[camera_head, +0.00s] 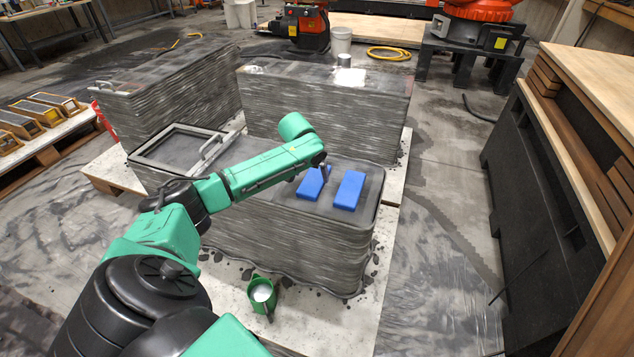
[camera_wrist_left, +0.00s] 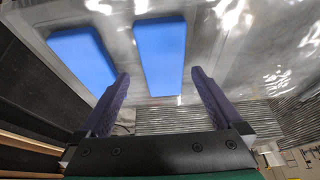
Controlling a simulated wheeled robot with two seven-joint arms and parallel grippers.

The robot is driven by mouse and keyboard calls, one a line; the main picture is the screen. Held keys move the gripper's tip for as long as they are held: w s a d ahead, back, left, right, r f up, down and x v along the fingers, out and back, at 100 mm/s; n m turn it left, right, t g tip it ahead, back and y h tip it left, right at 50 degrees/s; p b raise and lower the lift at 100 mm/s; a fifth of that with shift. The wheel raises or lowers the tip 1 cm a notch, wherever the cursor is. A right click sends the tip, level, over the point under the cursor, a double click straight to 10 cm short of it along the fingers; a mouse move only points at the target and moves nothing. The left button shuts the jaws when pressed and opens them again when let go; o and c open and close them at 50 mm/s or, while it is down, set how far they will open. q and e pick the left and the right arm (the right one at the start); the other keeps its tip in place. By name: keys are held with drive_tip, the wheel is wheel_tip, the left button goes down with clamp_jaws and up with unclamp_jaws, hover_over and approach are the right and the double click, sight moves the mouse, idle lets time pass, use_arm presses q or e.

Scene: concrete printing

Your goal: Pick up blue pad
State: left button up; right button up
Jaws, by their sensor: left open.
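Two blue pads lie side by side on the flat top of a layered grey concrete block (camera_head: 290,237). The left pad (camera_head: 309,184) is partly hidden by my left arm; the right pad (camera_head: 349,190) is in full view. My left gripper (camera_head: 325,172) is at the left pad's upper right side. In the left wrist view my left gripper (camera_wrist_left: 160,75) is open and empty, its two dark fingers apart. The left pad (camera_wrist_left: 160,55) shows ahead, between the finger lines, and the right pad (camera_wrist_left: 82,58) is left of it. My right gripper is not in view.
A green cup (camera_head: 262,293) with white contents stands at the block's front foot. A frame with a handle (camera_head: 178,147) lies left of my forearm. More concrete walls (camera_head: 322,112) stand behind. A black cabinet (camera_head: 535,190) is at the right.

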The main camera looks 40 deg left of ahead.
sight(313, 181)
use_arm(q)
drive_tip(key=x, duration=0.4)
drive_tip(key=shift+a+f+b, duration=0.25)
drive_tip(key=shift+f+b, duration=0.05)
drive_tip(key=shift+b, duration=0.1)
drive_tip(key=shift+w+f, duration=0.25)
drive_tip(key=shift+f, duration=0.05)
drive_tip(key=shift+r, duration=0.1)
drive_tip(key=c, duration=1.2)
